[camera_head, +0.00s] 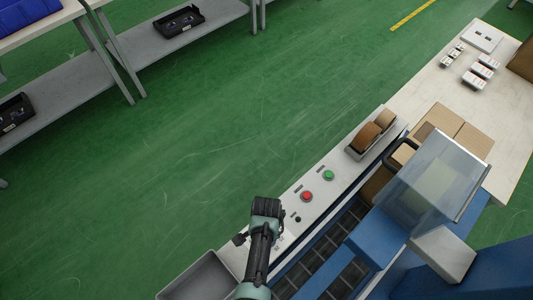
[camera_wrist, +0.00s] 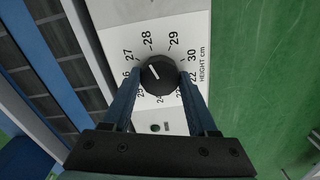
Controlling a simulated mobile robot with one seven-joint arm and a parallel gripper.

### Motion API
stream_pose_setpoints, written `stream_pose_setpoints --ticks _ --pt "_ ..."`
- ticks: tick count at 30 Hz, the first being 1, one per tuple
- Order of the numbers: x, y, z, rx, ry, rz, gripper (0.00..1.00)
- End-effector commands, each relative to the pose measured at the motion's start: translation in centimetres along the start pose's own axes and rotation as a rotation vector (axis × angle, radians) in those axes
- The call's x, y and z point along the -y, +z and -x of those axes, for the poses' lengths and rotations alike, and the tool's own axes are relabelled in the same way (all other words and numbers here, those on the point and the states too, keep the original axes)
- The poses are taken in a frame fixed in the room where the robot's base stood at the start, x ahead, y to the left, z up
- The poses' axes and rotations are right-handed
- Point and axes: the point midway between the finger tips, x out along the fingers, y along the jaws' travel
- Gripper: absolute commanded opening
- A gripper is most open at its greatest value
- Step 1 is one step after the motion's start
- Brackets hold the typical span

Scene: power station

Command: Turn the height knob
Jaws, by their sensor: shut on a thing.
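The height knob (camera_wrist: 158,74) is a round black dial with a white pointer line, on a white panel in the wrist view. Numbers in the twenties up to 30 and the words "HEIGHT cm" ring it. The pointer aims up and slightly left, nearest the 27 to 28 marks. My gripper (camera_wrist: 156,82) has one blue finger on each side of the knob and is shut on it. In the head view my gripper (camera_head: 240,240) is over the near end of the machine's white panel (camera_head: 325,190), and the knob is hidden there by my arm.
A red button (camera_head: 307,196) and a green button (camera_head: 329,175) sit on the panel beyond my gripper. A tape dispenser (camera_head: 371,135) stands farther along. A roller conveyor (camera_head: 318,254) and a clear cover (camera_head: 432,180) lie to the right. Green floor is open to the left.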

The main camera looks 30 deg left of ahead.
Motion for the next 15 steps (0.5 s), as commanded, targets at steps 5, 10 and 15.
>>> stream_pose_setpoints --ticks 5,10,15 --pt "-0.04 0.05 -0.01 0.001 0.002 -0.088 0.03" --pt "-0.04 0.05 -0.02 0.001 0.002 -0.137 0.03" --pt "-0.05 0.04 -0.02 0.001 0.002 -0.157 0.03"
